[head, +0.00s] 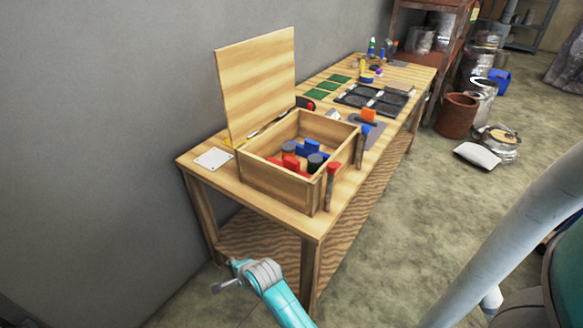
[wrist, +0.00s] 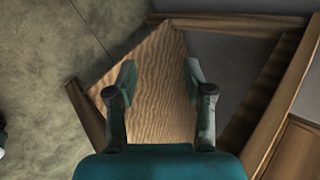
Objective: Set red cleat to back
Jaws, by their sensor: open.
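The wooden box (head: 275,182) stands open on the near end of the workbench, with its wooden lid (head: 257,82) upright behind it. Red pieces (head: 291,162) lie inside with blue pieces (head: 310,148) and dark round ones. They are too small for me to tell which is the red cleat. My gripper (head: 232,282) is low in front of the bench, below the tabletop and apart from the box. In the wrist view my gripper (wrist: 160,78) is open and empty, its fingers spread above the bench's lower shelf (wrist: 155,110).
The workbench (head: 195,178) runs along the grey wall. A white plate (head: 213,158) lies left of the box. Green squares (head: 328,86) and black trays (head: 372,98) lie farther back. A brown bucket (head: 457,115) stands beyond the bench.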

